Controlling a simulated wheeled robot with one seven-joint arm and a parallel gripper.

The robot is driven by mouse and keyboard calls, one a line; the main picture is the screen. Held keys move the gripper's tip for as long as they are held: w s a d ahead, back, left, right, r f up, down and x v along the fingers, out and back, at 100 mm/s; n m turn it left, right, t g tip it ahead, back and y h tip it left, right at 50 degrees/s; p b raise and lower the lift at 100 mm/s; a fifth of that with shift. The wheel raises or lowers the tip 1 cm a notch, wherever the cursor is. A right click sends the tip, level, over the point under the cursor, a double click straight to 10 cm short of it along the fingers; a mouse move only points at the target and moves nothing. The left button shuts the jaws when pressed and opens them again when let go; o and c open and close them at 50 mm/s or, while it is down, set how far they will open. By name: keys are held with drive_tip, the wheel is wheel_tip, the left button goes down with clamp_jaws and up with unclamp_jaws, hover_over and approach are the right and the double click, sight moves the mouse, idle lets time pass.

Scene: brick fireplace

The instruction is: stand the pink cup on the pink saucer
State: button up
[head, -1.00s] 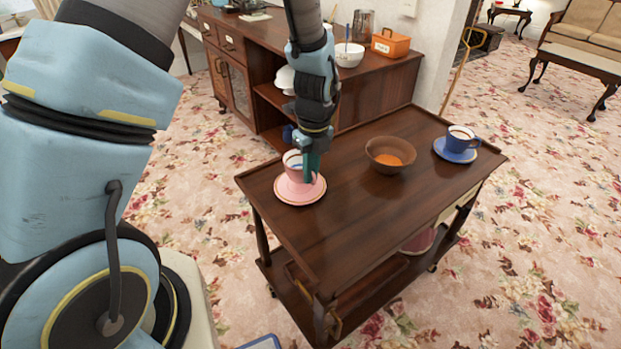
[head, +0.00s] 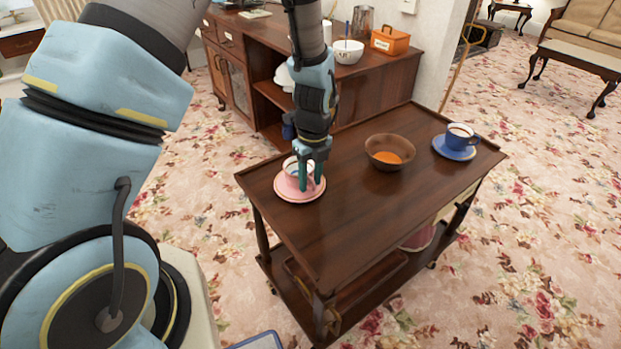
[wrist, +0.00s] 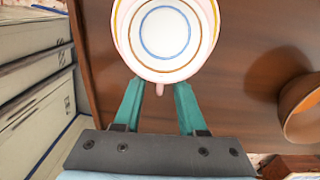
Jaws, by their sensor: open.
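The pink cup (head: 291,170) stands upright on the pink saucer (head: 289,194), at the left end of the dark wooden cart. In the wrist view I look down into the cup (wrist: 164,32), which is pale inside with blue and orange rings. Its pink handle (wrist: 160,90) points toward my gripper. My gripper (head: 311,187) is open at the cup's near right side. In the wrist view its two teal fingers (wrist: 159,92) are spread on either side of the handle, with gaps. The fingers hide part of the cup in the head view.
A brown bowl (head: 390,152) with orange inside stands mid-cart. A blue cup (head: 460,136) on a blue saucer (head: 454,153) stands at the far right end. The front of the cart top (head: 335,235) is clear. A wooden sideboard (head: 375,90) stands behind.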

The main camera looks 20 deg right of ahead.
wheel_tip(320, 180, up, 12)
drive_tip(key=b, duration=0.2)
drive_tip(key=shift+d+r+b, duration=0.15)
drive_tip(key=shift+d+b, duration=0.05)
drive_tip(key=shift+b, duration=0.1)
drive_tip(key=w+a+r+n, duration=0.2)
drive_tip(key=a+n, duration=0.6)
drive_tip(key=w+a+r+n, duration=0.1)
drive_tip(key=w+a+n, duration=0.2)
drive_tip(key=a+n, duration=0.55)
drive_tip(key=s+a+r+n+t, duration=0.1)
drive_tip(key=s+a+n, duration=0.3)
drive_tip(key=a+n, duration=1.1)
drive_tip(key=shift+n+h, duration=0.3)
drive_tip(key=shift+n, duration=0.35)
drive_tip(key=shift+r, duration=0.1)
